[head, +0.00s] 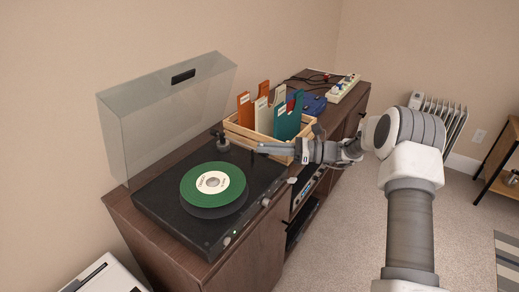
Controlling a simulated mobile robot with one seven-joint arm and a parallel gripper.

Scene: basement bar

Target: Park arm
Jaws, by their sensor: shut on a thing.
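A black turntable (158,205) sits on the brown cabinet with a green record (195,185) on its platter. The tonearm base (222,142) stands at the turntable's back right corner. The tonearm's thin tube is dark and hard to make out. My gripper (260,149) reaches in from the right, low over the turntable's right side, clear of the record. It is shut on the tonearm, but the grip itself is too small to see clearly. The clear dust cover (165,110) stands open behind the turntable.
A wooden crate (243,135) of record sleeves stands close behind my gripper. A blue device (314,104) and a pale power strip (344,88) lie farther along the cabinet (262,250). A radiator (450,115) stands by the wall. The carpet at right is mostly clear.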

